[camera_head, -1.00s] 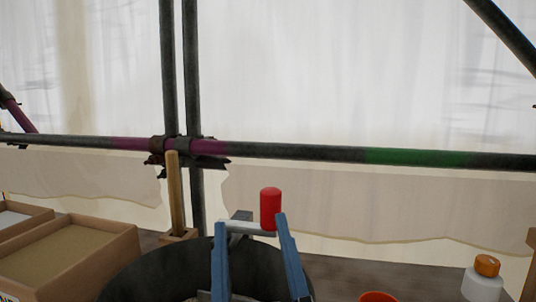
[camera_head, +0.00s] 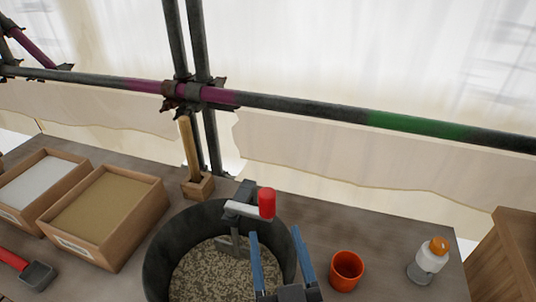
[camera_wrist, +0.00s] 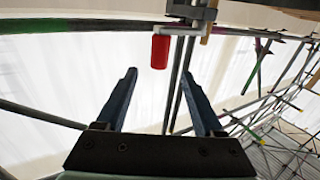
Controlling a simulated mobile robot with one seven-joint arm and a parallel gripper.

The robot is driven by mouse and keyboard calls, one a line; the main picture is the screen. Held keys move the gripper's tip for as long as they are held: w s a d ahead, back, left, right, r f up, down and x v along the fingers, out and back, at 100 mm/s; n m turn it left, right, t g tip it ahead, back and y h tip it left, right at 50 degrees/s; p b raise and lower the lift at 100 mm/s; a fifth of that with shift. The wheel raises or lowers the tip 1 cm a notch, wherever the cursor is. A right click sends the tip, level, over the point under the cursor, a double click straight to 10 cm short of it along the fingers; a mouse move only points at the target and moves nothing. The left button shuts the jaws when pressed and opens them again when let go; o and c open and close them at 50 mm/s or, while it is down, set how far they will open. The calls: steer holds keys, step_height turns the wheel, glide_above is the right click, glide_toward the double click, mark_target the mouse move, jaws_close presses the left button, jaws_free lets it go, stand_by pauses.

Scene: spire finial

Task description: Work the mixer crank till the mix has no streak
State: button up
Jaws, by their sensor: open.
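The mixer is a dark round tub (camera_head: 157,262) on the bench, filled with a speckled pale and dark grey mix (camera_head: 205,275). Its colour looks uneven; I cannot make out a clear streak. A grey crank arm (camera_head: 238,209) sits above the tub's far rim and carries an upright red handle (camera_head: 266,203). My gripper (camera_head: 275,233) is open and empty over the tub's right side, near side of the handle and apart from it. In the wrist view the red handle (camera_wrist: 160,51) shows beyond the open fingertips (camera_wrist: 160,73), roughly between them.
An orange cup (camera_head: 346,271) and a white bottle with an orange cap (camera_head: 428,260) stand right of the tub. Scaffold poles (camera_head: 300,108) cross behind.

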steer(key=shift+r, duration=0.1)
steer(key=w+a+p, duration=0.2)
steer(key=w+p, duration=0.1)
steer(key=w, duration=0.9)
steer(key=shift+w+p, duration=0.25)
steer(key=shift+p, duration=0.05)
jaws_close()
stand_by(1.1)
